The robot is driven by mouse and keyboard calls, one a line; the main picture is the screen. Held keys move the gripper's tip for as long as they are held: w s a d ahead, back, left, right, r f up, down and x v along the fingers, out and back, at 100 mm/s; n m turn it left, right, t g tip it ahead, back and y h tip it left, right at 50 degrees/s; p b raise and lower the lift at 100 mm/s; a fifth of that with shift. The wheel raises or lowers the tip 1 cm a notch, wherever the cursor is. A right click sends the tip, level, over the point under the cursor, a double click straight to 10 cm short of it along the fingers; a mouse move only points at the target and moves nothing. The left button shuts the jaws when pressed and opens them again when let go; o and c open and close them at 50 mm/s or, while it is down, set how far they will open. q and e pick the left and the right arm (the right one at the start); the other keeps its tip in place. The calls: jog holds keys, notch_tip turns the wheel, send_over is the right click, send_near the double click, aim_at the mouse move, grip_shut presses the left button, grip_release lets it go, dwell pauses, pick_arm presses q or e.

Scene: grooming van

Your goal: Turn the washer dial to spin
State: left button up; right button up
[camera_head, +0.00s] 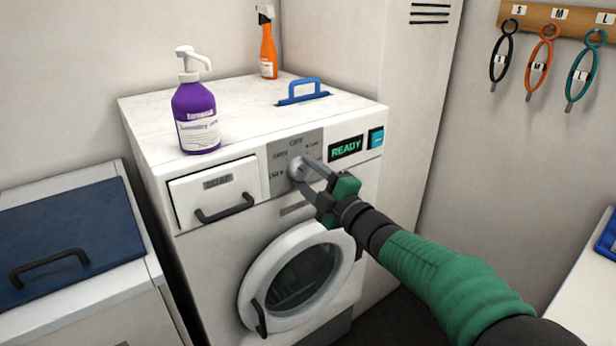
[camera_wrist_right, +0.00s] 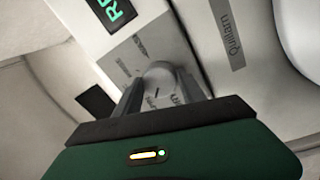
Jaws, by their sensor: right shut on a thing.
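The washer (camera_head: 225,245) stands against the wall, with a grey dial panel (camera_head: 283,187) on its upper front. The round light-grey dial (camera_head: 296,170) sits on this panel among printed labels, of which OFF reads above it. My right gripper (camera_head: 303,175) comes from the lower right, its two fingers shut on the dial. In the right wrist view the dial (camera_wrist_right: 160,75) sits between the fingers, and a short dark mark shows on its face. Which label the mark points to I cannot tell. My left gripper is out of view.
A READY display (camera_head: 346,148) and a teal button (camera_head: 376,137) are right of the dial. A drawer (camera_head: 215,193) is to its left, and the round door (camera_head: 298,275) below. A purple pump bottle (camera_head: 196,117) and an orange spray bottle (camera_head: 267,50) stand on top.

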jog(key=shift+a+f, duration=0.1)
jog(key=shift+f, duration=0.15)
jog(key=o, duration=1.1)
jog(key=shift+s, duration=0.1)
jog(key=shift+o, duration=1.3)
jog(key=shift+r, duration=0.15)
jog(key=p+v, duration=0.1)
jog(key=v, duration=1.5)
jog(key=shift+s+d, duration=0.3)
